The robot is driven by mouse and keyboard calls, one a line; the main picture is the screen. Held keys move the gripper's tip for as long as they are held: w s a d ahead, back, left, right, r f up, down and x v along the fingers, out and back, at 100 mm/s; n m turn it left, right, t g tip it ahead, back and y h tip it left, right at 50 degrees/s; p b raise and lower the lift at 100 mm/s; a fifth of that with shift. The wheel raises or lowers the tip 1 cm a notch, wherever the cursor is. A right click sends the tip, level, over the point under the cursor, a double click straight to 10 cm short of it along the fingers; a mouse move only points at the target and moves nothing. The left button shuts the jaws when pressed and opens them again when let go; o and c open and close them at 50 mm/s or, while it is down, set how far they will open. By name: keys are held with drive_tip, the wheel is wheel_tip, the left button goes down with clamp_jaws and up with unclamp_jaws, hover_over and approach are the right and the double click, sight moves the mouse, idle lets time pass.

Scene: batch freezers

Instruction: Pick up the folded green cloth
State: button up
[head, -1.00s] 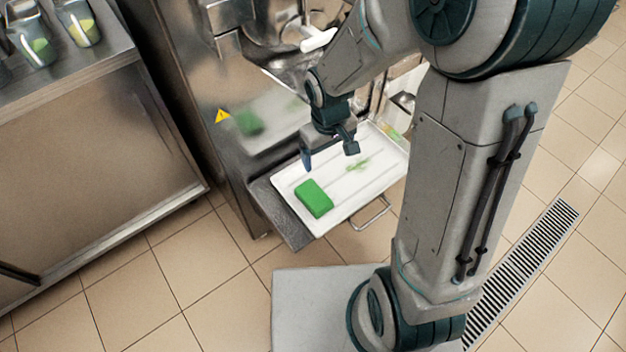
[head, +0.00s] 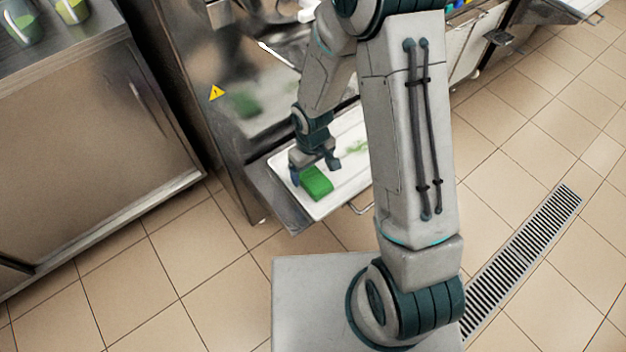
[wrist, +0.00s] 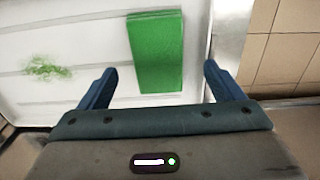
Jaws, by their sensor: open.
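The folded green cloth (head: 317,181) lies on the front part of a white tray (head: 335,198) at the freezer's front. My gripper (head: 315,176) is open just above the cloth, and its fingers show at either side of it in the head view. In the wrist view the green cloth (wrist: 157,52) lies ahead, lined up with the gap between the fingers of my gripper (wrist: 165,86). A gap shows on both sides, and nothing is held. Part of the cloth is hidden behind my gripper in the head view.
A green smear (wrist: 45,68) marks the tray beside the cloth. The steel freezer body (head: 235,140) with a yellow warning sign (head: 216,93) rises behind. A steel counter (head: 80,130) stands at left. Tiled floor (head: 170,265) is clear in front.

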sight(313, 178)
wheel_tip(313, 178, down, 5)
drive_tip(key=shift+w+d+f+b, duration=0.1)
drive_tip(key=shift+b, duration=0.25)
drive_tip(key=c, duration=1.1)
drive_tip(key=shift+o, duration=0.2)
drive_tip(key=shift+r, duration=0.6)
drive_tip(key=r, duration=0.2)
drive_tip(key=d+r+p, duration=0.1)
drive_tip(key=shift+w+r, duration=0.2)
drive_tip(key=shift+r, duration=0.2)
drive_tip(key=w+d+r, duration=0.1)
drive_tip(key=d+r, duration=0.2)
drive_tip(key=d, duration=0.2)
drive_tip(key=w+d+r+p, duration=0.1)
drive_tip(key=w+d+r, duration=0.1)
drive_tip(key=d, duration=0.3)
drive_tip(key=shift+w+r, duration=0.25)
drive_tip(key=shift+r, duration=0.35)
